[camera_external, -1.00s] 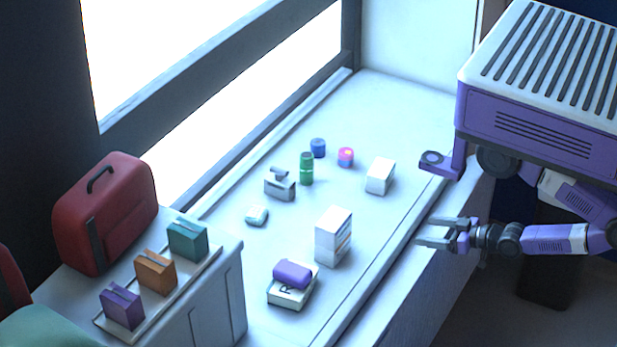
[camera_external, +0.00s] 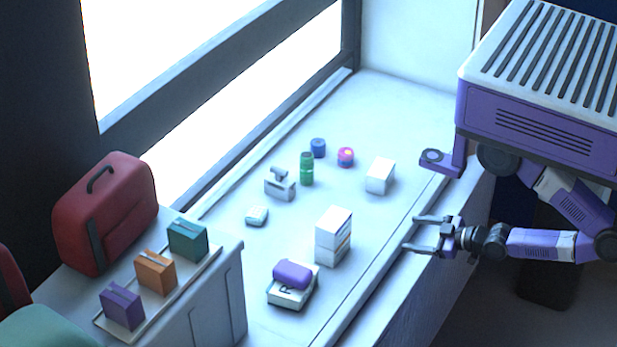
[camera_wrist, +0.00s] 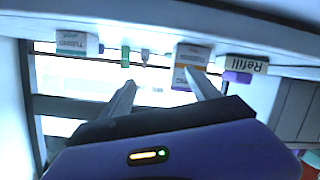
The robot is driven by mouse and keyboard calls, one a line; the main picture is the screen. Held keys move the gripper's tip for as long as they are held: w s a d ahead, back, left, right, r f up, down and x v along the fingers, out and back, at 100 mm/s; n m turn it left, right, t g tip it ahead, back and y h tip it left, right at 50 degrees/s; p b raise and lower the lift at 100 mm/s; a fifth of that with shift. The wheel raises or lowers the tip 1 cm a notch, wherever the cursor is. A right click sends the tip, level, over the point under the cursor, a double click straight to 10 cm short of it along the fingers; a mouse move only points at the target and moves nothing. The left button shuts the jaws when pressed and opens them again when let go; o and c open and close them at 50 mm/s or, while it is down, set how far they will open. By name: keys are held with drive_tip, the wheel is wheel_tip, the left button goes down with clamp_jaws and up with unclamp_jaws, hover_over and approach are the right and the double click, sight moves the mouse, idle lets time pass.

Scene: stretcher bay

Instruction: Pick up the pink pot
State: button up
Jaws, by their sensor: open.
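The pink pot (camera_external: 345,157) is a small round pot with a bright spot on top, standing on the white counter (camera_external: 385,118) in the external view. It is right of a blue pot (camera_external: 318,148) and a green bottle (camera_external: 306,168). I cannot make out the pink pot in the wrist view. My gripper (camera_external: 411,233) is open and empty at the counter's front edge, apart from the pot and nearer the camera. In the wrist view its two fingers (camera_wrist: 160,80) are spread, with nothing between them.
A white box (camera_external: 380,176) stands between my gripper and the pink pot. A stacked white box (camera_external: 333,236), a purple item (camera_external: 292,274) on a labelled box and a grey dispenser-like object (camera_external: 280,184) are also on the counter. The far right counter is clear.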

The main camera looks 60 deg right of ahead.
drive_tip(key=w+n, duration=0.3)
drive_tip(key=w+a+n+p, duration=0.1)
drive_tip(key=w+n, duration=0.1)
drive_tip(key=w, duration=0.1)
drive_tip(key=w+n, duration=0.3)
drive_tip(key=shift+a+f+n, duration=0.1)
drive_tip(key=shift+a+n, duration=0.2)
drive_tip(key=shift+a, duration=0.05)
drive_tip(key=w+d+r+n+h+p, duration=0.2)
drive_tip(key=w+r+n+h, duration=0.1)
drive_tip(key=w+r+n, duration=0.55)
drive_tip(key=w+d+r+n+h+p, duration=0.2)
drive_tip(key=w+r+n+h, duration=0.3)
drive_tip(key=w+n, duration=0.6)
drive_tip(key=m+g+h+b, duration=0.5)
drive_tip(key=m+g+b, duration=0.2)
drive_tip(key=m+g, duration=0.3)
approach(345, 159)
drive_tip(key=x, duration=0.4)
drive_tip(key=shift+w+d+r, duration=0.1)
drive_tip(key=shift+d+r, duration=0.15)
drive_tip(key=shift+d, duration=0.3)
drive_tip(key=shift+x, duration=1.6)
drive_tip(key=shift+f+x, duration=0.2)
drive_tip(key=shift+x, duration=1)
drive_tip(key=shift+f+x, duration=0.2)
drive_tip(key=shift+x, duration=0.95)
drive_tip(key=shift+a, duration=0.25)
drive_tip(key=c, duration=1.4)
